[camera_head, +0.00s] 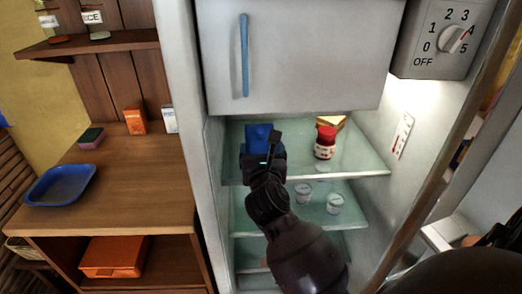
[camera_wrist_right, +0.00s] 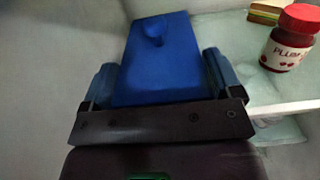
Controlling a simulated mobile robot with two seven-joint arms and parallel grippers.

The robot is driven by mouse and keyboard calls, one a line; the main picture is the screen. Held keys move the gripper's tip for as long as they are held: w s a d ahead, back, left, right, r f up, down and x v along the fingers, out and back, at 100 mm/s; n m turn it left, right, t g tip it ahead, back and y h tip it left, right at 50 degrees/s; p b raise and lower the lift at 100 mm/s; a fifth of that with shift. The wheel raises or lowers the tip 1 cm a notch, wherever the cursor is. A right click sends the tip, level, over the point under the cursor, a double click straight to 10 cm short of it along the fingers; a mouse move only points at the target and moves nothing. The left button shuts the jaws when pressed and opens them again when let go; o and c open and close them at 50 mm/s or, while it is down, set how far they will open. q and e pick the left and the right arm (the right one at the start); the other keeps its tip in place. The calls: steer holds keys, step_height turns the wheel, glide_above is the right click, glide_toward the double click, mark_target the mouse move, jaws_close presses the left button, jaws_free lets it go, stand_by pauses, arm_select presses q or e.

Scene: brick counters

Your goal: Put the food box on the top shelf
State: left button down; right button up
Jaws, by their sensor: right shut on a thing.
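The food box is a blue box (camera_head: 259,136), seen in the head view inside the open fridge at the left of the top glass shelf (camera_head: 362,162). My right gripper (camera_head: 262,152) is shut on it, coming from the front. In the right wrist view the blue box (camera_wrist_right: 158,65) lies between the two fingers of my right gripper (camera_wrist_right: 158,82). I cannot tell whether the box's underside touches the shelf. My left gripper is not in view.
A red-lidded jar (camera_head: 325,145) and a sandwich-like item (camera_head: 331,122) stand right of the box. Two small cups (camera_head: 334,204) are on the lower shelf. The freezer door (camera_head: 300,55) is above. A wooden cabinet (camera_head: 130,185) with a blue tray (camera_head: 60,184) stands left.

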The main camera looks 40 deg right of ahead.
mark_target(260, 137)
steer(key=x, duration=0.5)
steer(key=shift+w+f, duration=0.1)
steer(key=shift+w, duration=0.05)
step_height(260, 137, down, 3)
steer(key=shift+f+b, duration=0.1)
steer(key=shift+b, duration=0.75)
steer(key=shift+f, duration=0.25)
steer(key=shift+r, duration=0.2)
steer(key=shift+f, duration=0.1)
steer(key=o, duration=0.8)
steer(key=shift+f, duration=0.1)
steer(key=shift+c, duration=0.2)
